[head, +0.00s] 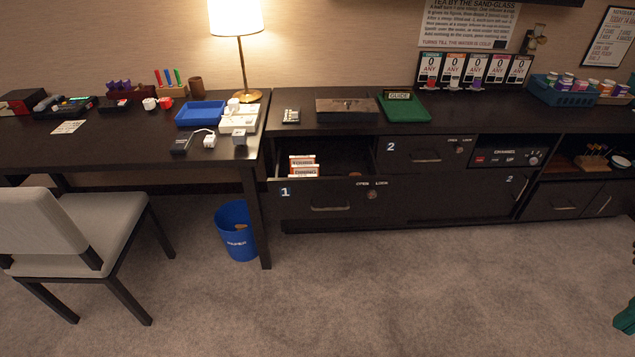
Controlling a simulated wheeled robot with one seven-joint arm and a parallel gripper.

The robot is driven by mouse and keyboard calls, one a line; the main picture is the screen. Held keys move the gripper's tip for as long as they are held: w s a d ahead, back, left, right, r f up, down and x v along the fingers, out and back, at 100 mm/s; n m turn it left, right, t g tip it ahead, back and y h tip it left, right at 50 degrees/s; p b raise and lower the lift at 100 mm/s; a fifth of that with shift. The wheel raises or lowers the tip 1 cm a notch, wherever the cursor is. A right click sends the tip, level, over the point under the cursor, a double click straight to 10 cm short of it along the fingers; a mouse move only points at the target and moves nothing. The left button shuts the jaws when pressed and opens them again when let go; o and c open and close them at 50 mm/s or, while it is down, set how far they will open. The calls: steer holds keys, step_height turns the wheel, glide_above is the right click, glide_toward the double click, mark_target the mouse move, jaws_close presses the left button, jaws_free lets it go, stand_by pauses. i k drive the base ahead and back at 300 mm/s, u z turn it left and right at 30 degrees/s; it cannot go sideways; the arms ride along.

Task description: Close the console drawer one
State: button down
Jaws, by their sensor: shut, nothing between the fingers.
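My gripper is not seen in the head view.
A desk (130,148) adjoins the console at the left, with a pale chair (45,220) before it. A blue bin (236,232) stands left of the drawer. Carpet (400,290) in front is clear. An unclear green object (626,317) is cut off at the right edge.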

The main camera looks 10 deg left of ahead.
mark_target(335, 193)
steer(key=z, duration=0.05)
steer(key=i, duration=1)
steer(key=u, duration=0.05)
